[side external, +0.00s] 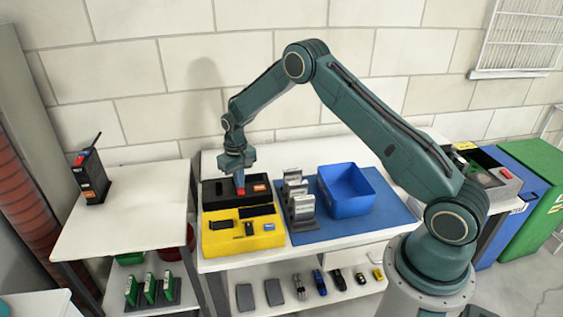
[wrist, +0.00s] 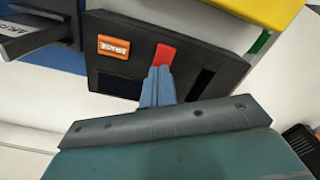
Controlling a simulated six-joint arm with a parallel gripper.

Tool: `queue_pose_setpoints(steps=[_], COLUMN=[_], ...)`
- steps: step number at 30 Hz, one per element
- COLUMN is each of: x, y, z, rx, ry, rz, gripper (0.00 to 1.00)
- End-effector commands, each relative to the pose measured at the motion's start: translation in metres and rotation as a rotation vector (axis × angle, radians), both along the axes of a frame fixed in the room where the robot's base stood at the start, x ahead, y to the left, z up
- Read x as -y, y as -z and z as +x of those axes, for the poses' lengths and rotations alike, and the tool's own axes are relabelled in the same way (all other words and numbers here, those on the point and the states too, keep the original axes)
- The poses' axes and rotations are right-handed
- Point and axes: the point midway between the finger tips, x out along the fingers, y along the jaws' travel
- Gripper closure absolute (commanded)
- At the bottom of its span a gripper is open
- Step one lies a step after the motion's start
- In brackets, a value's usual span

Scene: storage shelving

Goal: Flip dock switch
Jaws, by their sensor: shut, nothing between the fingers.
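The dock (side external: 213,192) is a black box on the white table, behind a yellow case. In the wrist view the dock (wrist: 205,60) shows an orange labelled patch (wrist: 115,47), a dark window and a dark slot. Its red switch (wrist: 166,54) stands at the fingertips; it also shows as a red spot in the side view (side external: 240,191). My gripper (wrist: 158,72) is shut and empty, pointing down at the dock with its tips at the red switch. They look in contact, but I cannot tell for certain. The fingers hide the switch's lower part.
The yellow case (side external: 225,240) holds black parts in front of the dock. Grey-white upright items (side external: 301,206) in a rack and a blue bin (side external: 345,203) stand to the right on a blue mat (side external: 390,212). A radio-like device (side external: 91,172) stands on the left table.

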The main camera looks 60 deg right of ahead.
Motion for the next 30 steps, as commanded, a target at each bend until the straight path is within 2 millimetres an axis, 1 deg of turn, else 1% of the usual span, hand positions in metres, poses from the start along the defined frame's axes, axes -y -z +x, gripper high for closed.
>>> queue_pose_setpoints(steps=[4, 11, 30], x=[0.000, 0.000, 0.000], y=[0.003, 0.000, -0.037], z=[-0.001, -0.001, 0.000], rx=[-0.002, -0.003, 0.000], ry=[-0.001, -0.001, 0.000], rz=[0.001, 0.001, 0.000], gripper=[1.00, 1.00, 1.00])
